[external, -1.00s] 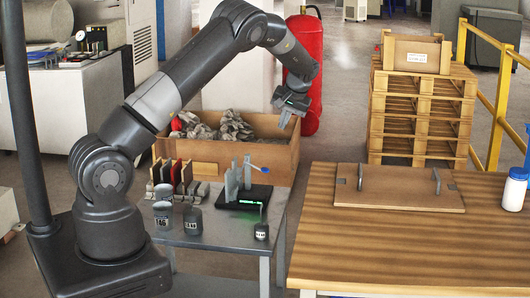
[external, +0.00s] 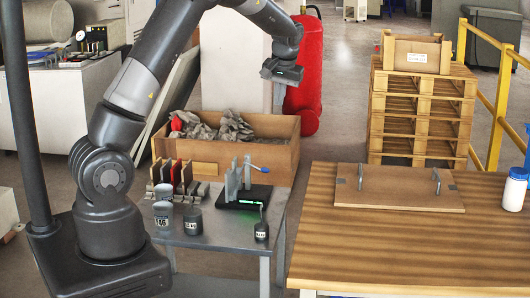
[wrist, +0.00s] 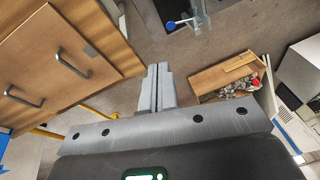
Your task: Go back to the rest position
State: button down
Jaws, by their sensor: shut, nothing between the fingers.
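My gripper (external: 279,97) is raised in the air in the external view, above the wooden crate of rubble and in front of the red fire extinguisher. In the wrist view the two fingers of my gripper (wrist: 157,75) lie side by side, shut, with nothing between them. My arm is bent up and over from its base at the left.
Below are a grey table (external: 210,235) with tiles in a rack (external: 172,172), grey cups (external: 193,219) and a black test fixture (external: 245,193). The rubble crate (external: 257,160) stands behind. A wooden table (external: 400,240) with a handled board (external: 400,187) is at right. Pallets (external: 420,115) stand beyond.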

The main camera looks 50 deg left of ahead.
jog(key=s+d+r+m+t+h, duration=0.1)
jog(key=s+d+r+m, duration=0.1)
jog(key=s+d+r, duration=0.5)
jog(key=s+d+r+m+t+h, duration=0.1)
jog(key=s+d+r+t, duration=0.1)
jog(key=s+d+r, duration=0.6)
jog(key=s+d+f+m, duration=0.1)
jog(key=s+d+m, duration=0.1)
jog(key=s, duration=0.8)
jog(key=s+d+f+m+t+h, duration=0.1)
jog(key=s+d+m, duration=0.1)
jog(key=s, duration=0.9)
jog(key=shift+s+d+f+t, duration=0.25)
jog(key=shift+d+f+t, duration=0.1)
jog(key=shift+d, duration=0.45)
